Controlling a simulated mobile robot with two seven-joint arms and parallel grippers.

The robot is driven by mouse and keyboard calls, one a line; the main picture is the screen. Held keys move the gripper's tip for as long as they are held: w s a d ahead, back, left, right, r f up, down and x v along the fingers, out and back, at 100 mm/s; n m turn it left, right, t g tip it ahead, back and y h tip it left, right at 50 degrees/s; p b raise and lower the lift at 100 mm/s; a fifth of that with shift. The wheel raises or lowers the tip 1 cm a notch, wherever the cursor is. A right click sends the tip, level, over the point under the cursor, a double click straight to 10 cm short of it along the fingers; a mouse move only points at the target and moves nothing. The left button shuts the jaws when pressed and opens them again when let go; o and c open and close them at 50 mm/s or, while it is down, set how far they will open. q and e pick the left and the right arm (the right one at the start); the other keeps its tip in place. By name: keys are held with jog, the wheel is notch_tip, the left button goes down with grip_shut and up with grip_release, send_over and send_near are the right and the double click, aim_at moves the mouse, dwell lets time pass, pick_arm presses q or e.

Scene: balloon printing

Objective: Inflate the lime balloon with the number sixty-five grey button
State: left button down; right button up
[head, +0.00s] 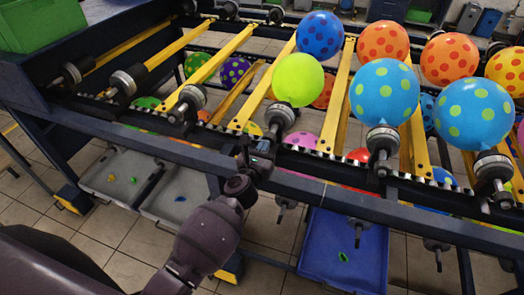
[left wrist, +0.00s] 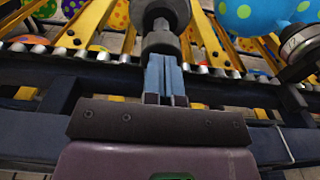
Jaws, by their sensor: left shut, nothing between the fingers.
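The plain lime balloon (head: 298,80) stands inflated and round on a grey nozzle (head: 279,116) of the rack, in the middle of the head view. My left gripper (head: 262,150) is just below and in front of that nozzle at the dark front rail. In the left wrist view its two blue-grey fingers (left wrist: 166,78) are shut together with nothing between them. Their tips are close below a dark grey nozzle (left wrist: 163,40); I cannot tell whether they touch anything. I cannot make out a grey button or the number sixty-five. My right gripper is not in view.
Blue balloons with green dots (head: 384,92) and orange dotted balloons (head: 382,41) stand to the right. Yellow bars (head: 338,100) cross the rack. Below are a blue tray (head: 344,250) and grey trays (head: 125,178). A green crate (head: 40,22) is at top left.

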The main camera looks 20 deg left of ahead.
pick_arm(q)
jog(key=shift+w+r, duration=0.3)
jog(key=shift+r, duration=0.05)
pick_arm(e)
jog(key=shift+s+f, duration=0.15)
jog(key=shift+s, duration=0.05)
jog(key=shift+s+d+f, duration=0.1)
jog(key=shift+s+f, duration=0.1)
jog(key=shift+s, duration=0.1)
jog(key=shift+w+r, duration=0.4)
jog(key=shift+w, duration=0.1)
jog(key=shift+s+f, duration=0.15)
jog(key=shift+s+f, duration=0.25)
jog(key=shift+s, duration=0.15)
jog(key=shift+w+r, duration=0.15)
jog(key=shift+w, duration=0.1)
